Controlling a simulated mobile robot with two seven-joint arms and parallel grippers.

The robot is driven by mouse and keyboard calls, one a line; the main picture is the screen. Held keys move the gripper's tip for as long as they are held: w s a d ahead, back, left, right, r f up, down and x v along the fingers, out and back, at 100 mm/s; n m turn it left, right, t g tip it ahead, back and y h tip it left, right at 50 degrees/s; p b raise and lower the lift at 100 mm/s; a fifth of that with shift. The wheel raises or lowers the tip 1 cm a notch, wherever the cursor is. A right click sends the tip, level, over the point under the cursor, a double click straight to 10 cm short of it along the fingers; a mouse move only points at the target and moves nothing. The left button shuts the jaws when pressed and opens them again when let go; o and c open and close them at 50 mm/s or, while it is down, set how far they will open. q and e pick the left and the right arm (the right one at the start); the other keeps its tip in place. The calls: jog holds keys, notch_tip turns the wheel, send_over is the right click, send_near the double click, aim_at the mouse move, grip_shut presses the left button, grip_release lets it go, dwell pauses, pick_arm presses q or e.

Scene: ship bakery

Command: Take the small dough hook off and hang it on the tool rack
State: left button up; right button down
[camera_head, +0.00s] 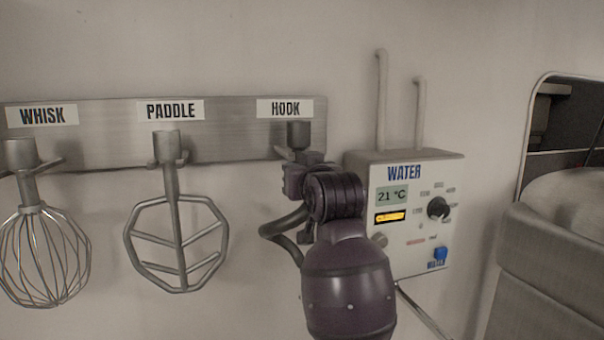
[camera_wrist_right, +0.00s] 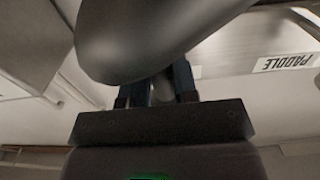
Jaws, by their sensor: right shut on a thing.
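The small dough hook (camera_head: 272,229) is at the HOOK place of the tool rack (camera_head: 236,137), its grey curved end showing left of my right arm. Its dark top (camera_head: 298,135) is upright just under the HOOK label. My right gripper (camera_head: 296,170) is at the hook's upper part, mostly covered by my own wrist in the head view. In the right wrist view the gripper (camera_wrist_right: 160,92) is shut on the hook, whose thick grey body (camera_wrist_right: 140,40) fills the top of the picture. Whether the hook rests on its peg is hidden. My left gripper is not in view.
A whisk (camera_head: 45,250) and a paddle (camera_head: 178,240) hang to the left at their labelled places. A water control box (camera_head: 420,225) with pipes is on the wall close right of my right arm. A large machine or bowl (camera_head: 550,250) stands at the far right.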

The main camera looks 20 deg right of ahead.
jog(key=shift+f, duration=0.4)
dwell(1.4)
jog(key=c, duration=0.8)
grip_release()
jog(key=shift+w+f, duration=0.1)
jog(key=shift+f, duration=0.05)
